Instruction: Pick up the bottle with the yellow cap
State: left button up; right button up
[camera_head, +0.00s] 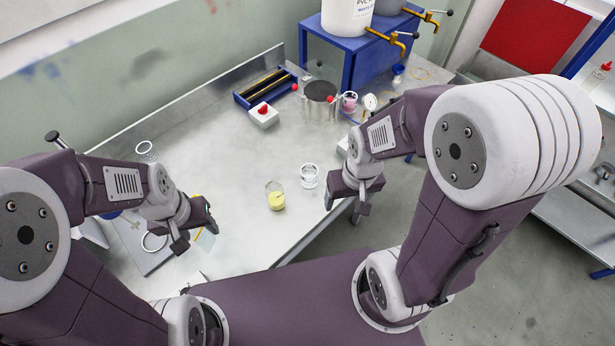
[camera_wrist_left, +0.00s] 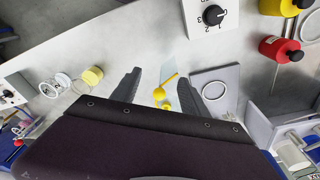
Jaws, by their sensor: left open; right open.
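The bottle with the yellow cap (camera_head: 276,196) is a small clear bottle on the grey bench, its yellow end towards me. I cannot tell whether it lies on its side. In the left wrist view its yellow cap (camera_wrist_left: 92,75) is left of my fingers, clear of them. My left gripper (camera_head: 197,224) is open over the bench, left of the bottle. Its two dark fingers (camera_wrist_left: 160,77) frame a yellow item (camera_wrist_left: 160,94) on a pale sheet, apparently below them. My right gripper (camera_head: 343,208) is open at the bench's right edge, right of the bottle.
A clear glass jar (camera_head: 309,178) stands close right of the bottle. A metal pot (camera_head: 320,108), a white box with a red knob (camera_head: 263,116) and a blue rack (camera_head: 240,99) are further back. Bare bench lies between my left gripper and the bottle.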

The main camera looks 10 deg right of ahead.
aim_at(274, 191)
jog(key=k+j+u, duration=0.2)
jog(key=k+u, duration=0.25)
jog(key=k+j+u, duration=0.45)
jog(key=l, duration=0.1)
